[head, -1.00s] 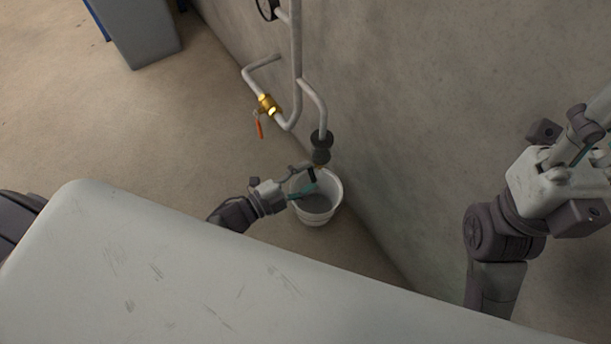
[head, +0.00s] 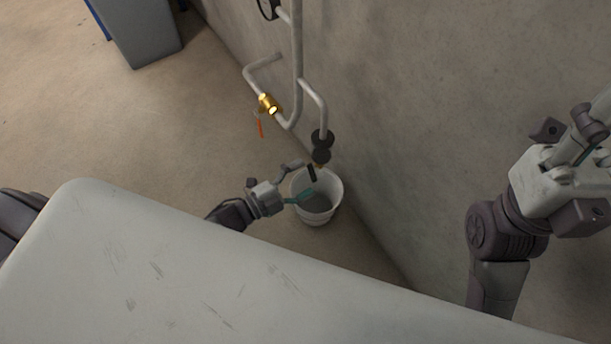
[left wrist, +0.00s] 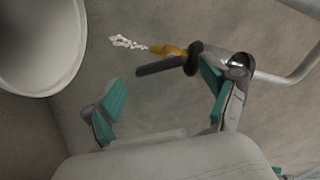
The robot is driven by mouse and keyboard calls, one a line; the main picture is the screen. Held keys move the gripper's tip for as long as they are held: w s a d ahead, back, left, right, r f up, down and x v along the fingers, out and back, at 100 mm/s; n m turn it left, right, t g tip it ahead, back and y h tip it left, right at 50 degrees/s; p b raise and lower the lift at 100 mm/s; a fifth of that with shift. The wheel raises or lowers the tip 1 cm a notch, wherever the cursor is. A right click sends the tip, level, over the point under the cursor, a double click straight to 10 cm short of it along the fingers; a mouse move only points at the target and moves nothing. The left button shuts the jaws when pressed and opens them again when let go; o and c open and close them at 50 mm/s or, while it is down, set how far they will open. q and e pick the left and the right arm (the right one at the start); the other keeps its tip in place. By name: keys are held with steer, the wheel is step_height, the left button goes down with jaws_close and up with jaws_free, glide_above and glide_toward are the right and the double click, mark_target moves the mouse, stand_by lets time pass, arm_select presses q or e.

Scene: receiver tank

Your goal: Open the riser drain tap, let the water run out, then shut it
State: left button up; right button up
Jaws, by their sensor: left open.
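The riser drain tap (head: 321,147) is a dark fitting at the foot of the pipe, above the bucket. In the left wrist view its black lever (left wrist: 160,67) and brass spout (left wrist: 168,50) show. White water (left wrist: 126,42) comes from the spout toward the bucket (left wrist: 38,40). My left gripper (head: 307,183) is open beside the tap, over the bucket rim. In the left wrist view its teal pads (left wrist: 162,97) are wide apart, with the lever near the gap and not clamped. My right gripper (head: 590,150) is at the right edge; its fingers are unclear.
The white bucket (head: 333,207) stands on the floor against the wall. A brass valve (head: 268,104) with an orange lever sits on the pipe (head: 297,60) to the upper left. A gauge (head: 268,8) is at the top. A grey cabinet (head: 140,32) stands farther back.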

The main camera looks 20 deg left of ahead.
arm_select(q)
steer(key=v, duration=1.1)
